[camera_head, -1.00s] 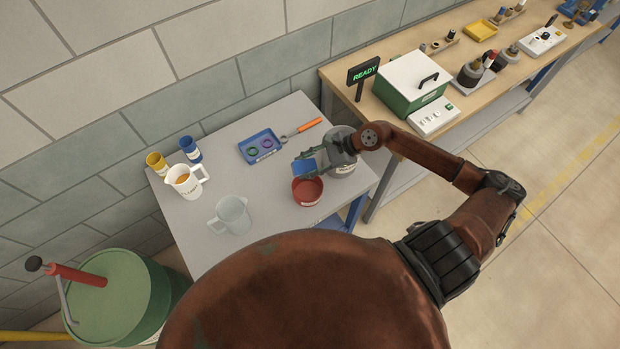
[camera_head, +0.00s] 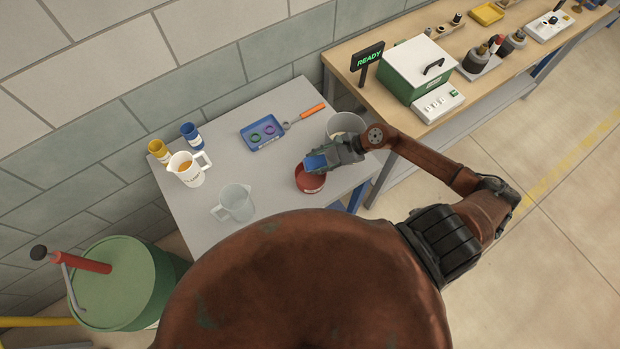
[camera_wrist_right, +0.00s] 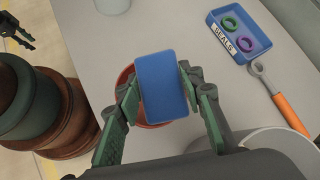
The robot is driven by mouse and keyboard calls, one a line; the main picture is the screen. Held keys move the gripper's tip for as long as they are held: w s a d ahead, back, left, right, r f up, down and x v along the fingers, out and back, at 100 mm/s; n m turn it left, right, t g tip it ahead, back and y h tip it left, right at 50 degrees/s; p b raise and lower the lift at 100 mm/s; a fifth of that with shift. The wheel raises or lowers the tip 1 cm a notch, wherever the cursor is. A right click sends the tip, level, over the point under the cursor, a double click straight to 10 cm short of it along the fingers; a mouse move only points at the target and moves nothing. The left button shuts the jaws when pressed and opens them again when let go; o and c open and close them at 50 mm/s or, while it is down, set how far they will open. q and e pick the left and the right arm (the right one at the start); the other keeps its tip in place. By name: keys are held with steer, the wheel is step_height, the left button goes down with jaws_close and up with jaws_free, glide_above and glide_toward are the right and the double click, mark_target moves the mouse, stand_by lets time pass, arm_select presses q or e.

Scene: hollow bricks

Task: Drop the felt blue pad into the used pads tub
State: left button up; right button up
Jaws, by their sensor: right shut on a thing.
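My right gripper (camera_head: 318,163) is shut on the blue pad (camera_head: 314,161). In the right wrist view the pad (camera_wrist_right: 162,86) is a flat rounded rectangle between the two green-lined fingers (camera_wrist_right: 160,95). The pad is over the round red tub (camera_head: 311,184), and its edge hides part of the opening. The red tub (camera_wrist_right: 127,75) shows around the pad in the wrist view. Its pale label is too small to read. What looks like my left gripper (camera_wrist_right: 16,32) is a small dark shape at the wrist view's top left; its jaw state is unclear.
A grey round container (camera_head: 346,121) stands right behind my right gripper. A blue seals tray (camera_head: 263,133), an orange-handled tool (camera_head: 306,114), a clear jug (camera_head: 235,203), a white jug (camera_head: 187,169) and two cups share the grey table (camera_head: 225,150). The table's middle is clear.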

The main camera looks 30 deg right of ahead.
steer(key=shift+f, duration=0.1)
arm_select(q)
steer(key=shift+w, duration=0.4)
arm_select(e)
steer(key=o, duration=1.1)
steer(key=shift+d, duration=0.15)
arm_select(q)
steer(key=shift+s, duration=0.55)
arm_select(e)
steer(key=v, duration=1.2)
